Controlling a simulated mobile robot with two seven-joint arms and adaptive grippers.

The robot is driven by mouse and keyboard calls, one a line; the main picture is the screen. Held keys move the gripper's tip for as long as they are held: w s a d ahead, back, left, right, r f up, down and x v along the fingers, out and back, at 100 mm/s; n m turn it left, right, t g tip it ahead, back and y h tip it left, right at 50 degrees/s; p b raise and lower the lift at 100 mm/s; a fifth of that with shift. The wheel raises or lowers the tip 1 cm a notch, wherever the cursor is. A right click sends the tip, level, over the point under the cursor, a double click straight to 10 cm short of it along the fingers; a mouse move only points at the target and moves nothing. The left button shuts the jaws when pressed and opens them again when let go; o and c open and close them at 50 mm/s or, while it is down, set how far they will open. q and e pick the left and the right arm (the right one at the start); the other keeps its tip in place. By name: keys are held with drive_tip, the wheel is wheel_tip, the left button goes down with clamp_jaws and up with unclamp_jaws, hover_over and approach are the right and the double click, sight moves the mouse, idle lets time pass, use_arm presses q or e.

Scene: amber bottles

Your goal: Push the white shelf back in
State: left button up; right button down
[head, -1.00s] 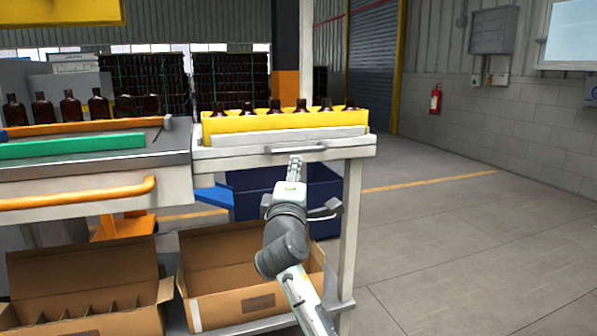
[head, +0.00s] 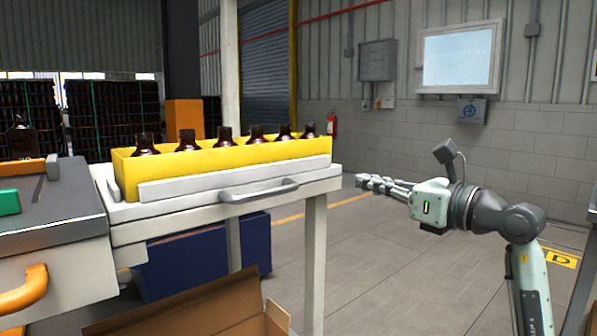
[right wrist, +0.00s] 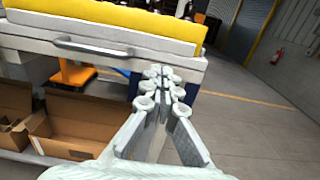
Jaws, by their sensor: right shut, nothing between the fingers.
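The white shelf (head: 130,211) holds a long yellow tray (head: 240,171) with a row of amber bottles (head: 188,139) in it. Its grey bar handle (head: 258,190) is on the front edge. In the right wrist view the shelf front (right wrist: 110,47) and handle (right wrist: 94,47) lie ahead, beyond the fingers. My right gripper (head: 362,182) is shut and empty. In the head view it is right of the shelf's right end, pointing left, apart from the shelf and handle. In the right wrist view its fingertips (right wrist: 160,73) are together. My left gripper is not in view.
A grey-topped bench with an orange handle (head: 24,290) adjoins the shelf on the left. A blue bin (head: 200,262) and an open cardboard box (head: 215,312) are below the shelf. Open floor (head: 400,285) lies to the right.

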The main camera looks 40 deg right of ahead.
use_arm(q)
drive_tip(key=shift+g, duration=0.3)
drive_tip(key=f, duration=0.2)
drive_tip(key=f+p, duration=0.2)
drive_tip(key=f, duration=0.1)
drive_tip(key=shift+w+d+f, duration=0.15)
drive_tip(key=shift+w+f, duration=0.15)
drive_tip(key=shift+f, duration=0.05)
use_arm(e)
approach(309, 167)
drive_tip(key=w, duration=0.4)
drive_tip(key=w+a, duration=0.1)
drive_tip(key=w, duration=0.1)
drive_tip(key=shift+w, duration=0.4)
use_arm(q)
drive_tip(key=shift+p, duration=0.3)
use_arm(e)
drive_tip(key=shift+w+r, duration=0.1)
drive_tip(key=shift+w, duration=0.35)
drive_tip(key=shift+w+a+r+p, duration=0.1)
drive_tip(key=shift+w+p, duration=0.25)
drive_tip(key=shift+w, duration=0.85)
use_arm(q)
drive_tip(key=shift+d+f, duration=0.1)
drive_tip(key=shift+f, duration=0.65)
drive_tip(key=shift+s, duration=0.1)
